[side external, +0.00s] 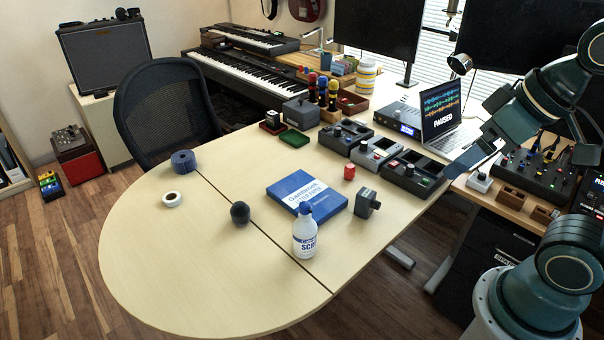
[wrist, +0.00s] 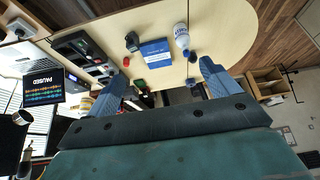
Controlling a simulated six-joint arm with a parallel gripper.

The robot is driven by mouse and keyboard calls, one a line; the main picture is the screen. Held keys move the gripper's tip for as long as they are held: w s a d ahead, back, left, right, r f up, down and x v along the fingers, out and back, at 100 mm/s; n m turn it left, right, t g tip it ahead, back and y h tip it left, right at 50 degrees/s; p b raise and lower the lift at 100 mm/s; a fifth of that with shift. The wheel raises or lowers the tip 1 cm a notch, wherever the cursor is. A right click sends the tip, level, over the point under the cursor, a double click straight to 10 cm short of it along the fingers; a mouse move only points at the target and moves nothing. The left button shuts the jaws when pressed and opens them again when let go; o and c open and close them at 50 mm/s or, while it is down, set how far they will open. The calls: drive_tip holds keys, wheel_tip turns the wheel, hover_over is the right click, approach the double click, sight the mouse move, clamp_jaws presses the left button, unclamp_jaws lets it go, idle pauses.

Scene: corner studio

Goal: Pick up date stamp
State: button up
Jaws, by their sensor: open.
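No thing is clearly marked as the date stamp. A grey block with a dark round part (side external: 366,203) stands on the table right of the blue book and could be it; it also shows in the wrist view (wrist: 132,42). A small dark piece with a pale band (side external: 272,119) by a green tray is another candidate. My gripper (side external: 452,171) is at the right, raised beyond the table's right edge, away from both. In the wrist view its blue fingers (wrist: 163,69) are wide apart, with nothing held.
The blue book (side external: 306,191) and a white bottle (side external: 304,235) stand near the grey block. A red cylinder (side external: 349,172), dark control boxes (side external: 411,174) and a laptop (side external: 441,115) are behind. A dark ball (side external: 240,212) and tape rolls (side external: 184,162) lie left. The table's front left is clear.

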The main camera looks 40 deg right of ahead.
drive_tip(key=shift+w, duration=0.1)
drive_tip(key=n+g, duration=0.6)
drive_tip(key=n, duration=1.4)
hover_over(370, 195)
wheel_tip(370, 195, down, 21)
drive_tip(key=shift+w+d, duration=0.1)
drive_tip(key=shift+w, duration=0.05)
drive_tip(key=shift+f, duration=0.1)
wheel_tip(370, 195, down, 7)
drive_tip(key=shift+f, duration=0.7)
